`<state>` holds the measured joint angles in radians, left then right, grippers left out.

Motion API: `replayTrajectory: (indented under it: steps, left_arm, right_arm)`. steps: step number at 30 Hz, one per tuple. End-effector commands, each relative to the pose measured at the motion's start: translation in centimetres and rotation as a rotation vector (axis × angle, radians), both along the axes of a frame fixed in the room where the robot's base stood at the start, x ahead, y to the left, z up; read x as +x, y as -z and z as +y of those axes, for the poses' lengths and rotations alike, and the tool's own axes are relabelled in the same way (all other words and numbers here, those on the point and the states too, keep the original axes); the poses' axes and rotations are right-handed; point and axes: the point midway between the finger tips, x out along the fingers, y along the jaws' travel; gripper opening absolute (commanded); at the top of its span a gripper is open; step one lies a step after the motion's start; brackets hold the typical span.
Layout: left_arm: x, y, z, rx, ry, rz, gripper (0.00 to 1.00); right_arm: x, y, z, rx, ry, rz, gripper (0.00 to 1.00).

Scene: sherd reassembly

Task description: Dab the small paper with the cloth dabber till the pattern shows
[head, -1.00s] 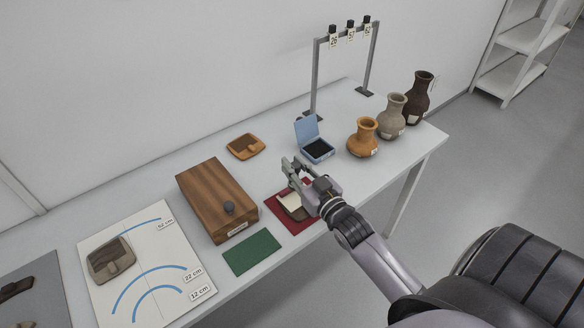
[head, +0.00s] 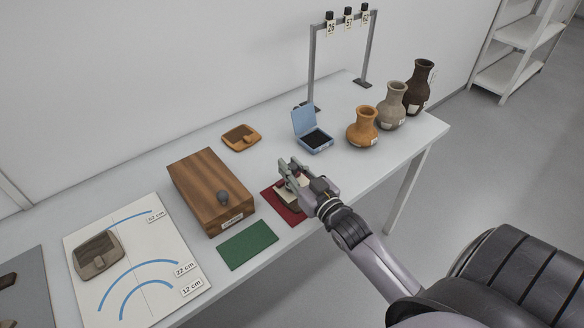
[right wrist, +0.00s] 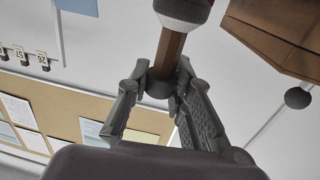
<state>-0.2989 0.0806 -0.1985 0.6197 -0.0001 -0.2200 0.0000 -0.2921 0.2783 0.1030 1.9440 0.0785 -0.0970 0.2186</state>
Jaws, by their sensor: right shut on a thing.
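My right gripper (head: 291,174) is over the red mat (head: 270,194) near the table's front edge. In the right wrist view (right wrist: 160,92) it is shut on the cloth dabber, which has a brown handle (right wrist: 169,50) and a pale grey cloth head (right wrist: 183,10). In the head view the fingers hide most of the dabber. The small pale paper (head: 282,199) lies on the mat, partly under the gripper. I cannot tell whether the dabber touches it, and no pattern can be made out. An open blue tin with a dark pad (head: 316,138) stands behind the gripper. My left gripper is not in view.
A wooden box (head: 205,180) with a dark knob stands left of the mat, close to the gripper. A green mat (head: 246,246) lies in front of it. Three vases, the nearest orange (head: 361,130), stand right. A tag stand (head: 313,72) is at the back. A chart board (head: 180,250) lies left.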

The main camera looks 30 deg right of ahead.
Motion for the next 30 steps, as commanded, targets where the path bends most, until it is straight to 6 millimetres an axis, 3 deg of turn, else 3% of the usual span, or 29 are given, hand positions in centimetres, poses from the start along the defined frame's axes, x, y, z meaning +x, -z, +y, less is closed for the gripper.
replayTrajectory:
  steps: [30]
  left_arm:
    - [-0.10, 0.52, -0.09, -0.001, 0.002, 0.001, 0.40]
  right_arm:
    - [0.01, 0.89, 0.01, 0.000, 0.000, -0.001, 0.00]
